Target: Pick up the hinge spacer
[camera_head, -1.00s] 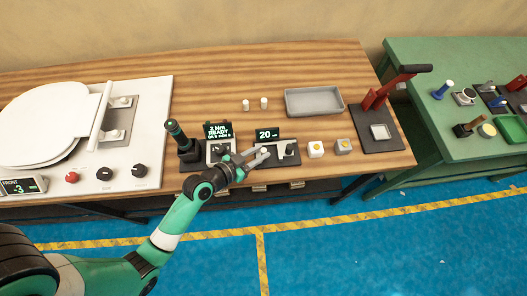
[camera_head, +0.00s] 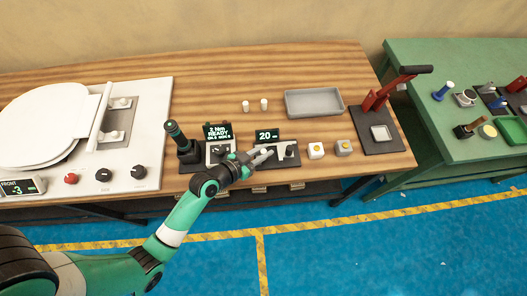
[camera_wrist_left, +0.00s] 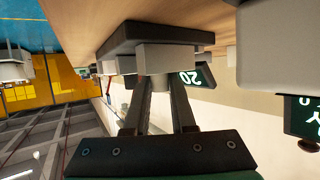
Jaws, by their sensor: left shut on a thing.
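My left gripper (camera_head: 267,156) is at the small dark station with the "20" display (camera_head: 267,135). In the left wrist view the gripper (camera_wrist_left: 159,82) is shut on a grey part (camera_wrist_left: 165,58), which sits against the station's dark base plate (camera_wrist_left: 120,36). The fingers hide some of this part. I cannot tell whether this grey part is the hinge spacer. Two small white cylinders (camera_head: 264,104) stand upright on the wooden table behind the station, apart from the gripper. My right gripper is out of view.
A dark-handled tool (camera_head: 177,135) and a "READY" display (camera_head: 217,131) stand left of the gripper. A grey tray (camera_head: 314,103) and a red lever press (camera_head: 379,104) stand farther right.

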